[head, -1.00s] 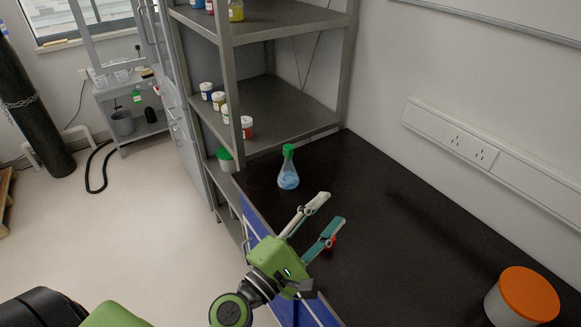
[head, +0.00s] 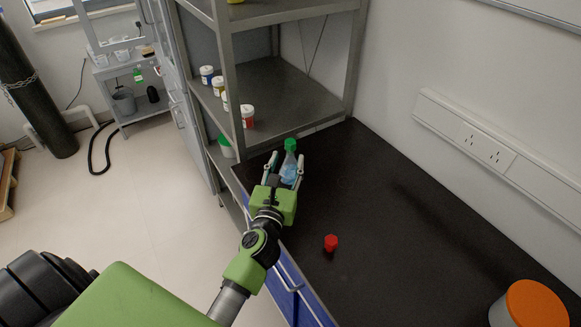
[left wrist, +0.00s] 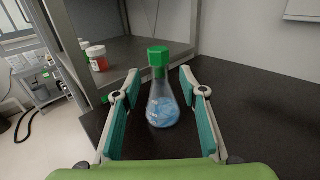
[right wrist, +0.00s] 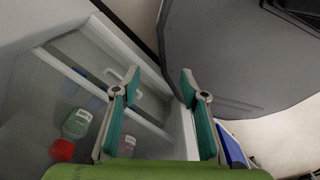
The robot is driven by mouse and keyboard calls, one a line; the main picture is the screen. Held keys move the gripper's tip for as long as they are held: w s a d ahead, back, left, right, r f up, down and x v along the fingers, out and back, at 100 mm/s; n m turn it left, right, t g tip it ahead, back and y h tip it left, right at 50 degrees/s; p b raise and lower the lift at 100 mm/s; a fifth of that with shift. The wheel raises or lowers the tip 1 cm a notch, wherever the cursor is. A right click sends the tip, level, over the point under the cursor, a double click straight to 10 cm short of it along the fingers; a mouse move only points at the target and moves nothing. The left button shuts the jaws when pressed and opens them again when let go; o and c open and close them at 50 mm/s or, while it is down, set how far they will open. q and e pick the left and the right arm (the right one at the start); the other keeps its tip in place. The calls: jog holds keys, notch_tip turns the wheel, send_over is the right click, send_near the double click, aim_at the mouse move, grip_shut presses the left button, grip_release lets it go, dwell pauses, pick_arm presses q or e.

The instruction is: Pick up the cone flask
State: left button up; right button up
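The cone flask (head: 289,166) is clear, with a green cap and blue contents. It stands upright on the dark bench near the shelf unit. My left gripper (head: 285,168) is at the flask, with one finger on each side. In the left wrist view the flask (left wrist: 162,100) stands between the open fingers of my left gripper (left wrist: 161,90), with gaps on both sides. My right gripper (right wrist: 159,82) shows only in its own wrist view, open and with nothing between its fingers.
A metal shelf unit (head: 285,88) with several small jars stands behind the flask. A red cap-like piece (head: 331,242) lies on the dark bench (head: 400,235). A white container with an orange lid (head: 535,305) stands at the lower right.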

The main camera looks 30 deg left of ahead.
aim_at(289, 153)
pick_arm(q)
jog(key=x, duration=0.5)
jog(key=shift+w+a+p, duration=0.15)
jog(key=shift+w+p, duration=0.2)
grip_shut()
